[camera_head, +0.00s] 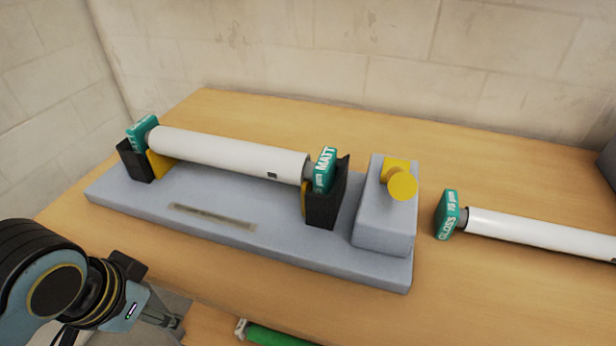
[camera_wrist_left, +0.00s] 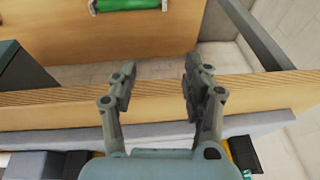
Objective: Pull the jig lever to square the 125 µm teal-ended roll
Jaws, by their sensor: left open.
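A white roll (camera_head: 230,155) with teal square ends, the right one marked MATT, lies across black cradles (camera_head: 326,205) on the grey jig base (camera_head: 270,246). Its thickness marking is too small to read surely. Yellow pieces (camera_head: 158,166) show beside the cradles. A yellow lever with a round knob (camera_head: 403,186) sits on the grey block (camera_head: 384,232) at the jig's right end. My left gripper (camera_head: 172,322) is at lower left, in front of the jig and well away from the lever. In the left wrist view it (camera_wrist_left: 160,82) is open and empty. My right gripper is not in view.
A second white roll (camera_head: 540,232) with a teal end marked GLOSS lies right of the jig on the wooden table (camera_head: 455,285). A green roll (camera_head: 275,335) shows at the bottom edge and in the left wrist view (camera_wrist_left: 128,4). A pale block wall (camera_head: 300,50) stands behind.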

